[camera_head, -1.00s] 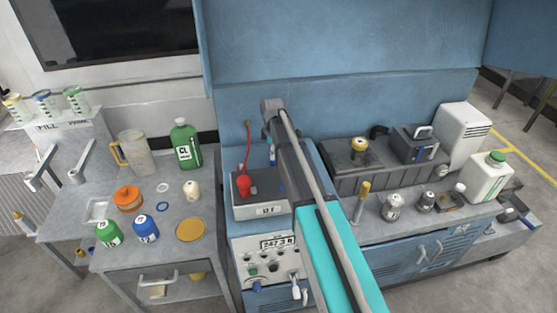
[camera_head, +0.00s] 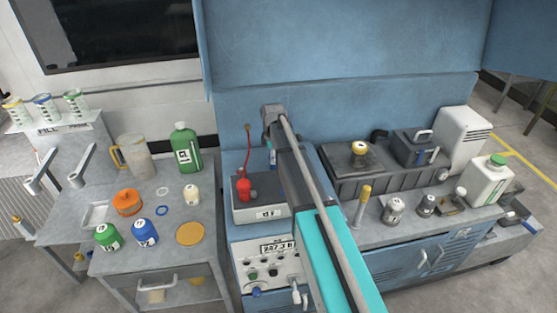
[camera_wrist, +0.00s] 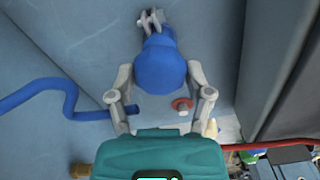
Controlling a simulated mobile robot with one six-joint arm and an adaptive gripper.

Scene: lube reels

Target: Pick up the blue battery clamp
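The blue battery clamp (camera_wrist: 160,64) shows in the wrist view, with a rounded blue body and grey metal jaws at its far end. A blue cable (camera_wrist: 62,92) runs to the left of it. My gripper (camera_wrist: 160,72) is open, with one grey finger on each side of the clamp's blue body. Small gaps seem to show between the fingertips and the body; whether either touches is unclear. In the head view my arm hides the gripper and most of the area around it. A small blue piece (camera_head: 272,156) shows beside the arm there.
A red clamp (camera_head: 244,186) with a red cable stands on the grey unit left of my arm. A blue back panel (camera_head: 340,115) rises close behind. The left bench holds bottles and a jug (camera_head: 136,156). A battery case (camera_head: 370,178) sits to the right.

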